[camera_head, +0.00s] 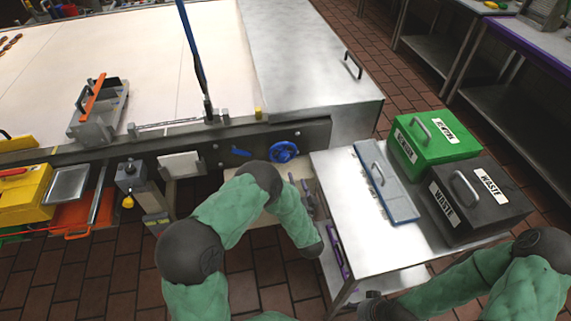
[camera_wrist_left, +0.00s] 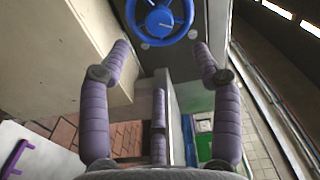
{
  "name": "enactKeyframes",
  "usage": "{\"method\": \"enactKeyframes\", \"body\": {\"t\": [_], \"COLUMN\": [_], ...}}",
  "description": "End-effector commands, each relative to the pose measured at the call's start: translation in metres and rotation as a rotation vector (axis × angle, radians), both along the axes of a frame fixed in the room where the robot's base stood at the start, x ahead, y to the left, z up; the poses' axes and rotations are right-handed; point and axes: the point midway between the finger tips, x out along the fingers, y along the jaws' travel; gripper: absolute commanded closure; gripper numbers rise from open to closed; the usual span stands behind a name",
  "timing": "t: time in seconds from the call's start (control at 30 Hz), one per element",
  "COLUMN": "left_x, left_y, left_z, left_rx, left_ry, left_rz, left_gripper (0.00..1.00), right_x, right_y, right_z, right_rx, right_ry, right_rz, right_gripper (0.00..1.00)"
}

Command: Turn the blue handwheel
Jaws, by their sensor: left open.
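The blue handwheel (camera_head: 283,151) is mounted on the dark front beam of the large work table. It also shows in the left wrist view (camera_wrist_left: 160,18), at the top centre, beyond the fingertips and between their lines. My left gripper (camera_wrist_left: 163,50) is open, with its two purple fingers apart and nothing between them. In the head view the left gripper (camera_head: 299,184) shows small below the wheel, partly hidden by my arm. The fingers look clear of the rim. My right arm comes in from the lower right; its dark end (camera_head: 372,307) is low by the metal table, and its fingers cannot be made out.
A blue lever (camera_head: 241,152) sits just left of the wheel. A metal side table (camera_head: 345,190) stands to the right, with a blue-grey hinged lid (camera_head: 385,185), a green bin (camera_head: 436,137) and a black waste bin (camera_head: 476,200). A yellow box (camera_head: 22,194) is at far left.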

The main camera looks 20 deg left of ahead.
Motion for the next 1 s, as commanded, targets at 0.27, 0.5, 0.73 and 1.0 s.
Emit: {"method": "enactKeyframes", "body": {"t": [0.27,0.5,0.73,1.0], "left_x": [0.003,0.004,0.004,0.015], "left_y": [0.004,0.007,0.008,0.016], "left_z": [0.000,0.000,0.001,0.001], "left_rx": [-0.472,-0.870,-1.106,-1.153], "left_ry": [-0.357,-0.655,-0.832,-0.870], "left_rz": [0.001,0.001,0.001,0.003], "left_gripper": [0.36,0.36,0.36,0.36], "right_x": [0.000,0.000,0.000,0.000], "right_y": [0.000,0.000,0.000,0.000], "right_z": [-0.018,-0.031,-0.037,-0.042], "right_rx": [0.000,0.000,0.000,0.000], "right_ry": [0.000,0.000,0.000,0.000], "right_rz": [0.000,0.000,0.000,0.000], "right_gripper": [0.46,0.46,0.46,0.46]}}
